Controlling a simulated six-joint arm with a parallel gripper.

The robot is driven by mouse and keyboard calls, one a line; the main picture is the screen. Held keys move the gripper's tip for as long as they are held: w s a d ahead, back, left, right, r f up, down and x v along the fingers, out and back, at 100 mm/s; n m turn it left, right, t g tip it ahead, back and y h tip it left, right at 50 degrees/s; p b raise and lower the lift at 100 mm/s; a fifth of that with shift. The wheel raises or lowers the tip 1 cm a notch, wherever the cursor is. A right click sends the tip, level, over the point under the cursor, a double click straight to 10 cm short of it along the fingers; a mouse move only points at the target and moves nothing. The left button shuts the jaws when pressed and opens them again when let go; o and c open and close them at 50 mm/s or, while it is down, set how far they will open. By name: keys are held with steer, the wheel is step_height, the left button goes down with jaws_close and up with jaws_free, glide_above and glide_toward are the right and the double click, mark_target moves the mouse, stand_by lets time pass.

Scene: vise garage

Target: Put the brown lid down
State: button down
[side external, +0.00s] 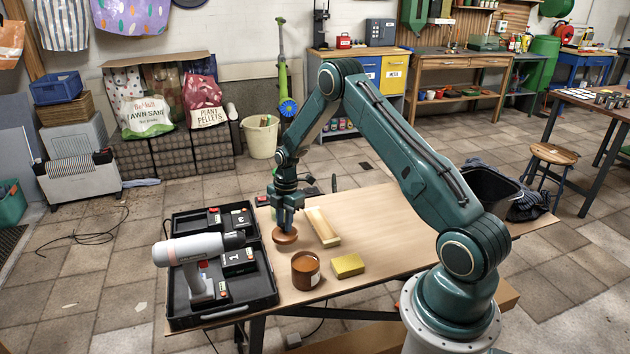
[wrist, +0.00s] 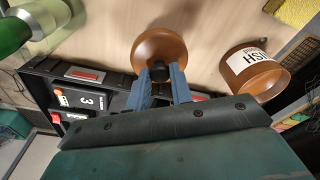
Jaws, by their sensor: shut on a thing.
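The brown lid (side external: 285,237) is round with a dark knob on top. My gripper (side external: 287,215) is shut on that knob, above the wooden table (side external: 375,215). In the wrist view the lid (wrist: 158,45) shows beyond the fingers of my gripper (wrist: 160,73), which close on the dark knob. I cannot tell whether the lid touches the table. A brown jar (side external: 305,271) with a white label stands open to the right of the lid; it also shows in the wrist view (wrist: 252,75).
A black tool case (side external: 260,300) with a drill (side external: 195,250) and battery packs lies left of the lid. A yellow sponge (side external: 348,265) lies right of the jar.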

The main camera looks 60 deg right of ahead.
steer(key=shift+f, duration=2.2)
steer(key=shift+f, duration=0.1)
steer(key=c, duration=1.3)
jaws_free()
steer(key=shift+o, duration=0.3)
step_height(320, 180, up, 12)
steer(key=d, duration=0.1)
steer(key=shift+s+d, duration=0.2)
